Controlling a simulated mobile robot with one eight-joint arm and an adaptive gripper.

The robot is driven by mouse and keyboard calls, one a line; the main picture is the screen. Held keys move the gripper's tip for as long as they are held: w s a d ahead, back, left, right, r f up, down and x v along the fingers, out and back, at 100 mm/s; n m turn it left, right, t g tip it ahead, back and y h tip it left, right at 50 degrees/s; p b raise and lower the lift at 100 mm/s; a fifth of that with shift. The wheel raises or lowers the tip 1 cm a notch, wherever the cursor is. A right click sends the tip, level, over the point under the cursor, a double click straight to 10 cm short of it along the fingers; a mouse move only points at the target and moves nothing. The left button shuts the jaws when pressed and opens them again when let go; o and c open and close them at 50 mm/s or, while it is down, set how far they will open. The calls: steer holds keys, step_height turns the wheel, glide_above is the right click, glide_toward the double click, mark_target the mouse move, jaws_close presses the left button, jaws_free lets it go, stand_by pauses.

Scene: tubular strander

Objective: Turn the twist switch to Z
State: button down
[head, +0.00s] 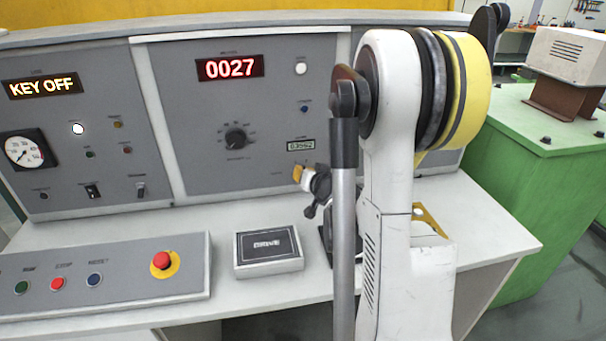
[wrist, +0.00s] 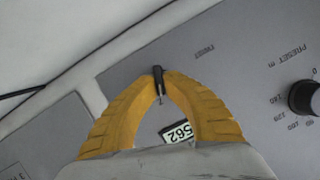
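The twist switch shows in the wrist view as a small narrow black handle (wrist: 158,80) on the grey panel. My gripper (wrist: 159,77) has its yellow fingertips closed in on both sides of this handle, with the handle between them. In the head view my gripper (head: 298,173) is at the middle panel, below the small counter display, and its body and my arm hide the switch. The S and Z marks cannot be read in either view, so I cannot tell the switch's setting.
A black preset dial (head: 235,137) is left of my gripper. The counter display (head: 301,145) is just above it. A green machine (head: 545,170) stands right.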

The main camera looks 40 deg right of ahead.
steer(key=shift+f+m+t+y, duration=0.1)
steer(key=shift+m+t+y, duration=0.3)
steer(key=shift+m, duration=0.4)
steer(key=c, duration=1.5)
jaws_free()
steer(key=shift+w, duration=0.1)
steer(key=v, duration=1.2)
